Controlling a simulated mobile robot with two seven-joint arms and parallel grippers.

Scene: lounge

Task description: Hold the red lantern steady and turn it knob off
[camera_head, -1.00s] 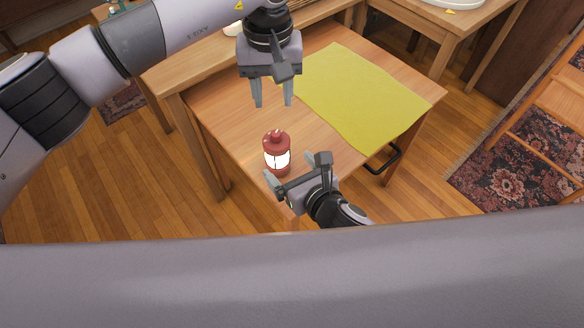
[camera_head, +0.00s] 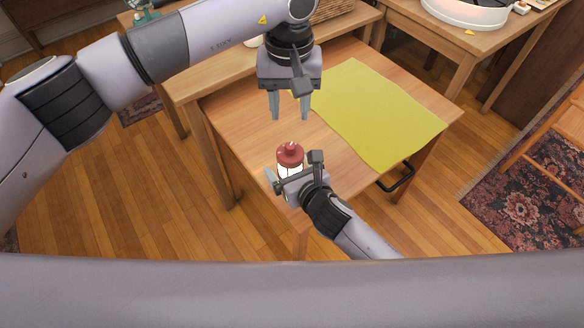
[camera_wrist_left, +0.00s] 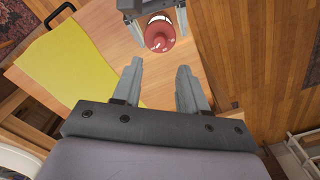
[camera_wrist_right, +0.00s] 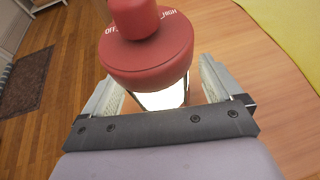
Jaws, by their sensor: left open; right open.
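The red lantern (camera_head: 290,154) stands upright near the front corner of the wooden table, its white body glowing. In the right wrist view the red knob (camera_wrist_right: 135,17) on its top shows, with "OFF" and "HIGH" lettering on the cap (camera_wrist_right: 150,55). My right gripper (camera_head: 288,180) is open, low at the lantern, with a finger on either side of its body; I cannot tell whether they touch it. My left gripper (camera_head: 290,117) is open and empty, pointing down above the table, behind the lantern. The left wrist view shows the lantern (camera_wrist_left: 160,35) beyond its fingertips.
A yellow cloth (camera_head: 375,112) lies flat on the table (camera_head: 235,110), right of my left gripper. A dark handle (camera_head: 398,180) sticks out at the table's right front edge. Another table (camera_head: 490,40) with a round white object (camera_head: 465,12) stands at the back right.

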